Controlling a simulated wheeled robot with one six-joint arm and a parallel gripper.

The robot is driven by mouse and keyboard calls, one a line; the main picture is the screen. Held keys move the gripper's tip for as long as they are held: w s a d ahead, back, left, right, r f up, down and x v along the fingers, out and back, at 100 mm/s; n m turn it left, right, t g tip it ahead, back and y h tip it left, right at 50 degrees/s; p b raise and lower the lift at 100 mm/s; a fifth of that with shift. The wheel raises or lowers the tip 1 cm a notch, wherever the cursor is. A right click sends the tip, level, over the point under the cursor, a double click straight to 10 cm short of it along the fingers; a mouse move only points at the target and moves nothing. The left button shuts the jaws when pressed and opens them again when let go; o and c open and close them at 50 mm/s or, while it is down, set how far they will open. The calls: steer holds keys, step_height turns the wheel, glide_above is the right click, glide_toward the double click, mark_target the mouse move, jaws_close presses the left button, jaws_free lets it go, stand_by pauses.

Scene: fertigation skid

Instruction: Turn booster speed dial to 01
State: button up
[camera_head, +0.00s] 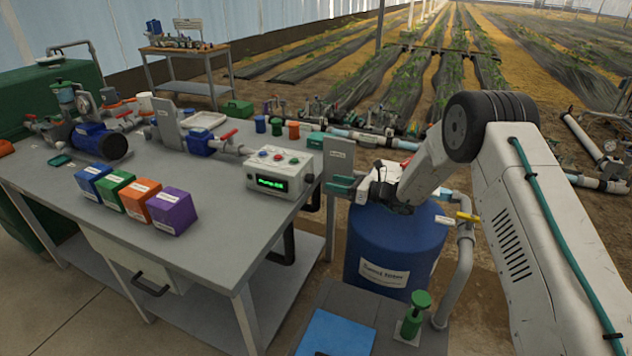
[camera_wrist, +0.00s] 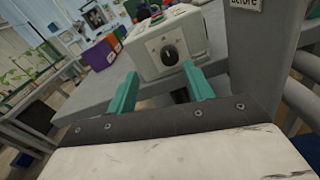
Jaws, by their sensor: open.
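The booster control box (camera_head: 278,173) is a pale box at the right end of the grey bench, with a lit green display and several coloured buttons. In the wrist view the box (camera_wrist: 145,57) shows a side face with a black round dial (camera_wrist: 169,54); its scale marks are too small to read. That dial face is turned away in the head view. My gripper (camera_head: 334,187) is to the right of the box, pointing toward it. In the wrist view its teal fingers (camera_wrist: 159,72) are spread and empty, with the dial beyond and between the tips, apart from them.
An upright grey post (camera_head: 340,165) with a label stands close to my gripper. A blue tank (camera_head: 385,245) is below my arm. Blue, green, orange and purple boxes (camera_head: 135,193) stand on the bench (camera_head: 215,245), left of the control box.

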mark_target(313, 179)
steer(key=shift+m+t, duration=0.4)
steer(key=w+a, duration=0.1)
steer(key=a, duration=0.1)
steer(key=w+a+f, duration=0.1)
steer(key=a, duration=0.1)
steer(key=w+a+f, duration=0.1)
steer(key=a, duration=0.2)
steer(key=shift+w, duration=0.4)
steer(key=c, duration=1)
